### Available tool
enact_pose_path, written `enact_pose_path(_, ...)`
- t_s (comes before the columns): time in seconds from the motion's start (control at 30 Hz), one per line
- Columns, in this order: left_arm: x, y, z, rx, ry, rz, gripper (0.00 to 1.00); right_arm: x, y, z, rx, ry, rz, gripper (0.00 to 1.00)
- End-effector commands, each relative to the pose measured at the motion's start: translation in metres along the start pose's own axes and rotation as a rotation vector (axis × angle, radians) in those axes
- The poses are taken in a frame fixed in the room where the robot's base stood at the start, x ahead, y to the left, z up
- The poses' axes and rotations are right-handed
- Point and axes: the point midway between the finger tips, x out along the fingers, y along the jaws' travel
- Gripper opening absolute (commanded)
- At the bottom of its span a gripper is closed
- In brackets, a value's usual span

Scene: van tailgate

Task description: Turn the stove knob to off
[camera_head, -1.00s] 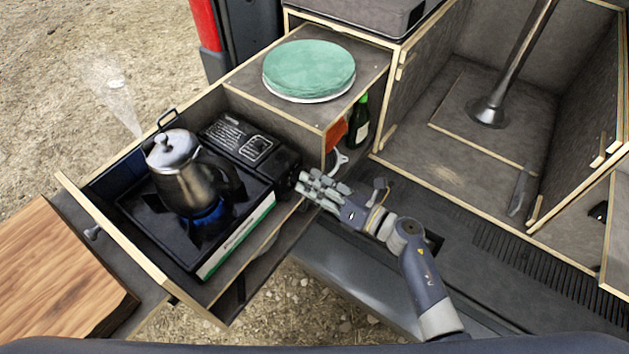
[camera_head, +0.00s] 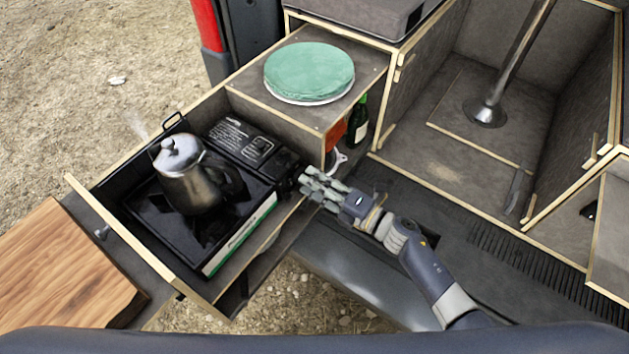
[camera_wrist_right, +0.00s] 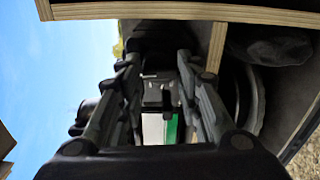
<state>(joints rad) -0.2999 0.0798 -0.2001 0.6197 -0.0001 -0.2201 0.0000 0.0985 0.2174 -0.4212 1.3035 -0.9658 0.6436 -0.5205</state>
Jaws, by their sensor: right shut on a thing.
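A black camping stove (camera_head: 160,222) with a green and white front strip sits in the pulled-out drawer. A steel kettle (camera_head: 190,182) stands on its burner, with faint steam at the spout and no flame visible under it. My right gripper (camera_head: 306,186) is at the stove's right end, where the knob is, and the knob is hidden in the head view. In the right wrist view, the gripper's fingers (camera_wrist_right: 160,80) stand either side of a small dark part, the stove knob (camera_wrist_right: 167,97), and are shut on it. My left gripper is not in view.
The drawer's wooden front edge (camera_head: 135,240) and a wooden board (camera_head: 65,262) lie at the left. A green round cushion (camera_head: 309,71) rests on the cabinet above the drawer. A green bottle (camera_head: 358,120) stands below it. The van floor is clear at right.

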Motion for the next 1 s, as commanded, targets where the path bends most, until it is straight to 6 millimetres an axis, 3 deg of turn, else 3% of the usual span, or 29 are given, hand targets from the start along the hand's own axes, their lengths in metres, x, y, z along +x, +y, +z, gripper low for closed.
enact_pose_path(0.77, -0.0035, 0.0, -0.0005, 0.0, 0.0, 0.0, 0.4, -0.0002, -0.0004, 0.001, 0.1, -0.003, -0.001, 0.08)
enact_pose_path(0.8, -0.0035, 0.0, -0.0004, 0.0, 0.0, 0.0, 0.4, -0.0002, -0.0004, 0.001, 0.1, -0.003, -0.001, 0.41)
enact_pose_path(0.83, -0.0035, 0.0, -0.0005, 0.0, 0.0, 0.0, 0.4, -0.0002, -0.0004, 0.001, 0.1, -0.003, -0.001, 0.48)
enact_pose_path(0.87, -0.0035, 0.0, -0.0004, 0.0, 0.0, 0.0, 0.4, -0.0002, -0.0003, 0.0009, 0.099, -0.002, -0.001, 0.53)
enact_pose_path(1.0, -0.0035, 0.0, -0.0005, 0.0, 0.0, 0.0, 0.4, -0.0001, -0.0002, 0.0006, 0.099, -0.002, 0.0, 0.53)
